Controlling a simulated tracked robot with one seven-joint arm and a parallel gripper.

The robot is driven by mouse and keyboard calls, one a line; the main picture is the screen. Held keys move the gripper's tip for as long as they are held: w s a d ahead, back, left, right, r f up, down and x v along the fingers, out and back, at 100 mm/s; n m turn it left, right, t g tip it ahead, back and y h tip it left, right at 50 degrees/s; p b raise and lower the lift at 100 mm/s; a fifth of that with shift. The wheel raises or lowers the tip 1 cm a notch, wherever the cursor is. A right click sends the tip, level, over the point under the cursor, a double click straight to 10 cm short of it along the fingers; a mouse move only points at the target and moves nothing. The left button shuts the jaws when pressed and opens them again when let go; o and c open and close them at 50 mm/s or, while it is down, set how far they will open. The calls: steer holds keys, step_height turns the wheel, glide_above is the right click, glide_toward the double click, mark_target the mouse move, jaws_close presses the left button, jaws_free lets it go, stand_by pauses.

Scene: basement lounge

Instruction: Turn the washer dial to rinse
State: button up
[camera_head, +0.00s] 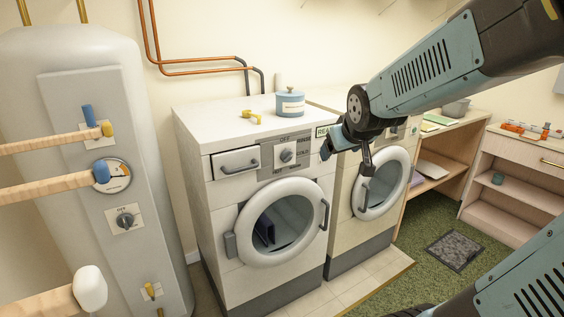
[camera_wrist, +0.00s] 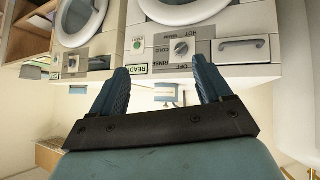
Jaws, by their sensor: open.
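The white washer (camera_head: 225,193) stands at the middle left, its round door shut. Its grey dial (camera_head: 287,155) is on the panel above the door, with OFF over it and RINSE and COLD to its right. The dial also shows upside down in the wrist view (camera_wrist: 181,48); I cannot tell which label it points at. My gripper (camera_head: 345,160) is open and empty, in front and to the right of the dial, apart from it. In the wrist view its two blue fingers (camera_wrist: 160,68) spread below the panel, nothing between them.
A drawer handle (camera_head: 239,165) is left of the dial. A blue-and-white tub (camera_head: 290,104) and a yellow item (camera_head: 252,117) are on the washer top. A second machine (camera_head: 343,215) stands right. A boiler (camera_head: 60,230) fills the left.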

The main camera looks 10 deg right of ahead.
steer(key=w+d+f+n+t, duration=0.1)
steer(key=w+f+t, duration=0.15)
steer(key=w, duration=0.55)
steer(key=n+t+y, duration=0.6)
steer(key=n+y, duration=0.1)
glide_toward(289, 160)
steer(key=shift+g, duration=0.25)
steer(key=x, duration=0.9)
steer(key=shift+w+d+r, duration=0.15)
steer(key=shift+d+r, duration=0.05)
steer(key=shift+r, duration=0.1)
steer(key=shift+c, duration=0.3)
steer(key=c, duration=1)
steer(key=shift+o, duration=0.2)
steer(key=shift+f+n, duration=0.1)
steer(key=shift+n, duration=1)
